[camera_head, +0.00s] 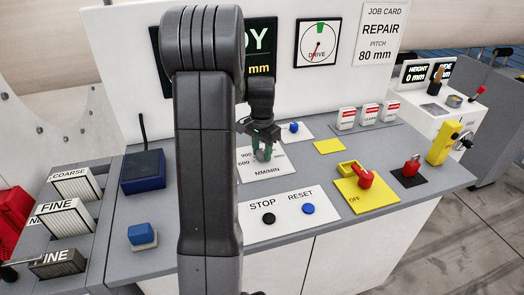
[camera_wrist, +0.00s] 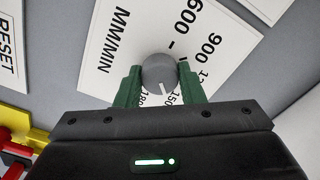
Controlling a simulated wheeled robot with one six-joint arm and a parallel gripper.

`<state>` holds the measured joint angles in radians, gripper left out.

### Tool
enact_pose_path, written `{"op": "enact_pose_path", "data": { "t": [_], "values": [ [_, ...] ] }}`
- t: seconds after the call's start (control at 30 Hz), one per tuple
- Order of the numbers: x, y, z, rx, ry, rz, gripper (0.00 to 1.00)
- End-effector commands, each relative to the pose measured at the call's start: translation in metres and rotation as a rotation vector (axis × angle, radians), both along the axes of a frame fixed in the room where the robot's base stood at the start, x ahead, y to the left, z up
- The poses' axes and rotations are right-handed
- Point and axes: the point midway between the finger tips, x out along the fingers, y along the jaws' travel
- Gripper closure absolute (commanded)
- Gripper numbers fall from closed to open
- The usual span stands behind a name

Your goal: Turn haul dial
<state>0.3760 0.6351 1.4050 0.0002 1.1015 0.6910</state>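The haul dial is a round grey knob (camera_wrist: 159,70) on a white MM/MIN plate (camera_wrist: 108,50) with a printed number scale. Its white mark points down in the wrist view, near a number starting 150 that is partly covered. My gripper (camera_wrist: 160,80) has one green finger on each side of the knob, both close against it, and looks shut on it. In the head view my gripper (camera_head: 264,150) comes down over the plate (camera_head: 262,178), and the fingers hide part of the knob.
A plate with STOP and RESET buttons (camera_head: 285,212) lies in front of the dial. A yellow OFF plate with a red switch (camera_head: 366,180) is to the right. A gauge (camera_head: 317,42) hangs on the back panel. A blue box (camera_head: 143,171) stands to the left.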

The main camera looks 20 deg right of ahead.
Motion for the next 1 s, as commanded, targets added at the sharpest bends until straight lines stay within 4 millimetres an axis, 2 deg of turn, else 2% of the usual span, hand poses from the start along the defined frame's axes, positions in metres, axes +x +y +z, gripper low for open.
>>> {"op": "enact_pose_path", "data": {
  "t": [0.07, 0.47, 1.0],
  "values": [
    [0.0, -0.0001, 0.0002, 0.0, 0.0, 0.0, 0.87],
    [0.0002, -0.0001, 0.0007, 0.0, 0.0, 0.078, 0.87],
    [0.0006, -0.0001, 0.0011, -0.001, -0.001, 0.503, 0.87]
  ]
}}
